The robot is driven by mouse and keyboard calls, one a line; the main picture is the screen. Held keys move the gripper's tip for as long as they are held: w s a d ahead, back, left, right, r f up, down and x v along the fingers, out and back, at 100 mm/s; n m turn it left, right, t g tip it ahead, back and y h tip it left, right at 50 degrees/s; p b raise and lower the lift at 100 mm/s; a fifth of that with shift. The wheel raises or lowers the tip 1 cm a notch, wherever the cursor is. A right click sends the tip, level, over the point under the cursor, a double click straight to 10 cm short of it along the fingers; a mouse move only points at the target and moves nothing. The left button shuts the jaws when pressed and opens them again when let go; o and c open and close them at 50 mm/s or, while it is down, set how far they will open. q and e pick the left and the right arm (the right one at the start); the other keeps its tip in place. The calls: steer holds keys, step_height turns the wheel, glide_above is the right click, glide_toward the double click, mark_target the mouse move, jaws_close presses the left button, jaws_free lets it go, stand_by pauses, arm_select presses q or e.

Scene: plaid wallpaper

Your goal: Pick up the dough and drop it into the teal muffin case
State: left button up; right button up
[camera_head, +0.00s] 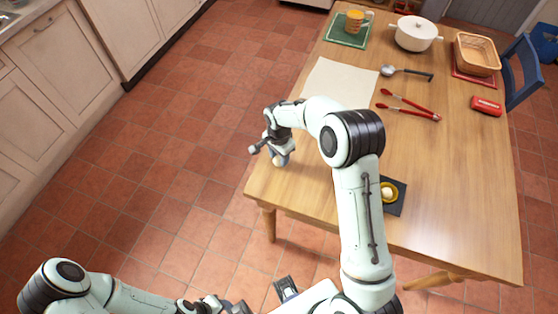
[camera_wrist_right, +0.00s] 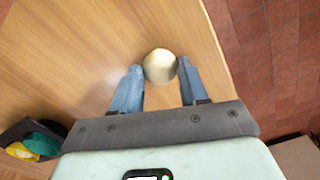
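The dough, a pale cream ball (camera_wrist_right: 160,66), is on the wooden table near its edge in the right wrist view. My right gripper (camera_wrist_right: 158,80) has its two blue fingers apart, with the ball between and slightly beyond the tips. I cannot tell whether they touch it. My left gripper (camera_head: 215,304) is at the bottom edge, fingers unclear.
The dark tray (camera_head: 397,207) holds a yellow case (camera_head: 388,184) with something pale in it. A cream mat (camera_head: 338,82), ladle (camera_head: 405,72), red tongs (camera_head: 408,105), white pot (camera_head: 416,33), basket (camera_head: 478,53) and red box (camera_head: 487,105) lie farther back. The table's front right is clear.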

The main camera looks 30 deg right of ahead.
mark_target(279, 158)
steer(key=c, duration=0.4)
arm_select(q)
steer(key=shift+w+r+p, duration=0.3)
steer(key=shift+r+p, duration=0.1)
steer(key=shift+r, duration=0.1)
steer(key=shift+w+r+p, duration=0.25)
steer(key=shift+r+p, duration=0.15)
steer(key=shift+r, duration=0.1)
arm_select(e)
step_height(279, 158, up, 20)
